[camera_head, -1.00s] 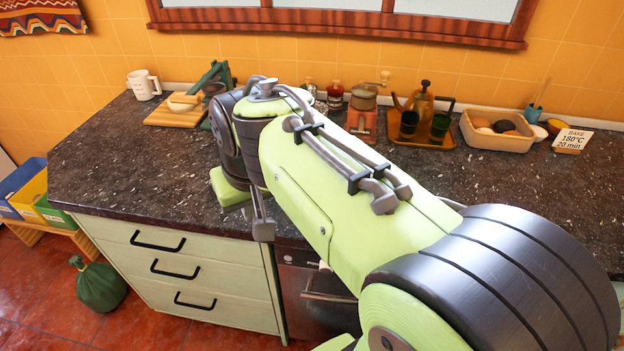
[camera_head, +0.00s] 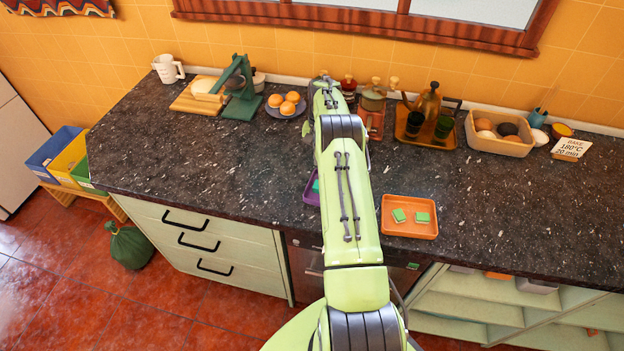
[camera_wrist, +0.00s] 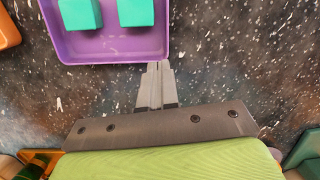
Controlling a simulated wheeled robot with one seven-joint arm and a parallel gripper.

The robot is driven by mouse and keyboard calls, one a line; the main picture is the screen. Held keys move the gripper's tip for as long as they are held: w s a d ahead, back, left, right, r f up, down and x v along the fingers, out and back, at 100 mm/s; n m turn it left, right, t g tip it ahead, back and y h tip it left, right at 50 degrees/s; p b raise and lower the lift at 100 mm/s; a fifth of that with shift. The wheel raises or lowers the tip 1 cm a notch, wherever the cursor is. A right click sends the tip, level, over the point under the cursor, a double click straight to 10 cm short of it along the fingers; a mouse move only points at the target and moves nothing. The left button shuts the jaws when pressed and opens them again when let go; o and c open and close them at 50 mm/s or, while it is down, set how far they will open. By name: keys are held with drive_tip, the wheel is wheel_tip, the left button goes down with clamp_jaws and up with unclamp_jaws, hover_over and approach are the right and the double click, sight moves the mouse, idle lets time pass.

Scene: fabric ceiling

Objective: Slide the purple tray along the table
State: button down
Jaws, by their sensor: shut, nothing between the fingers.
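The purple tray (camera_head: 312,197) lies on the dark counter, mostly hidden behind my arm in the head view. In the wrist view the purple tray (camera_wrist: 105,45) is at the upper left, with two teal blocks (camera_wrist: 136,12) in it. My gripper (camera_wrist: 159,66) is shut and empty. Its fingertips are just outside the tray's lower rim in that view, near the right corner. I cannot tell whether they touch the rim. In the head view my gripper is hidden by my arm.
An orange tray (camera_head: 409,231) with two green pieces lies to the right of the purple tray. The counter left of the purple tray is clear.

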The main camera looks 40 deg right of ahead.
drive_tip(key=shift+s+f, duration=0.1)
drive_tip(key=shift+f, duration=0.1)
hover_over(311, 203)
drive_tip(key=shift+d+p, duration=0.2)
drive_tip(key=shift+p, duration=0.2)
drive_tip(key=shift+f, duration=0.5)
drive_tip(key=shift+w+f+b, duration=0.2)
drive_tip(key=shift+f+b, duration=0.15)
drive_tip(key=shift+f, duration=0.05)
drive_tip(key=shift+s, duration=0.15)
